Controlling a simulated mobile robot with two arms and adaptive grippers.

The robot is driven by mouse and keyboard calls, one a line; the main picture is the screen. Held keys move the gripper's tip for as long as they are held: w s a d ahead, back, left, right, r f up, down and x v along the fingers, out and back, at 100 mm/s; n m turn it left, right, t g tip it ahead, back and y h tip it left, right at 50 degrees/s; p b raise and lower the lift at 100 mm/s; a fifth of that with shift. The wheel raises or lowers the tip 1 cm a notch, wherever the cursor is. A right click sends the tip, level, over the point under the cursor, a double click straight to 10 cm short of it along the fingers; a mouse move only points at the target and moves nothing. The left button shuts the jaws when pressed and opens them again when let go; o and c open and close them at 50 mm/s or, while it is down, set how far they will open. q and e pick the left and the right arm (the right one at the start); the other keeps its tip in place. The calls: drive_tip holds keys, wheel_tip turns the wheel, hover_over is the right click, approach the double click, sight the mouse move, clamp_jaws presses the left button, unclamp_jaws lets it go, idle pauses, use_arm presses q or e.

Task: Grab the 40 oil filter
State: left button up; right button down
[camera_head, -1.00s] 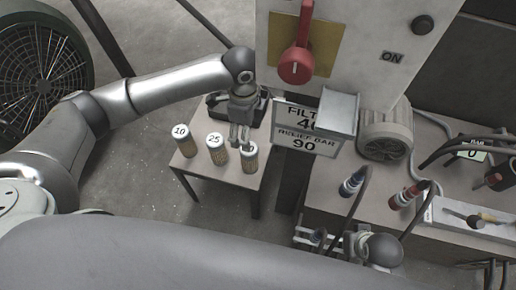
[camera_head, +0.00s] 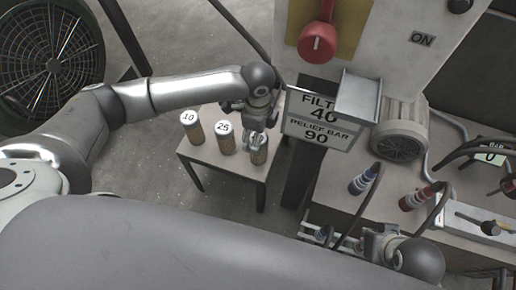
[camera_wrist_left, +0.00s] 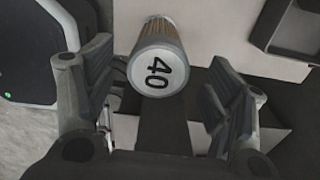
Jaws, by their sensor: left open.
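The 40 oil filter (camera_wrist_left: 158,72) has a white cap marked 40 and a ribbed tan body. It stands rightmost of three filters in the head view (camera_head: 259,155), its top partly hidden by my left gripper (camera_head: 258,138). In the left wrist view my left gripper (camera_wrist_left: 163,95) is open, with the cap between its fingers and gaps on both sides. The filters marked 25 (camera_head: 225,140) and 10 (camera_head: 191,128) stand to its left. My right gripper (camera_head: 370,242) is at the lower right, its fingers unclear.
The filters stand on a small table (camera_head: 225,172). A sign (camera_head: 318,132) reads filter 40, relief bar 90, just right of my left gripper. A bench (camera_head: 340,180) at the right carries a motor (camera_head: 400,130), hoses and blue and red fittings. A fan (camera_head: 48,55) is at the left.

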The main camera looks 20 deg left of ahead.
use_arm(q)
wheel_tip(320, 180, down, 3)
drive_tip(key=shift+s+f+b, duration=0.1)
drive_tip(key=shift+b, duration=0.2)
drive_tip(key=c, duration=1.3)
drive_tip(key=shift+o, duration=0.2)
drive_tip(key=shift+r, duration=0.2)
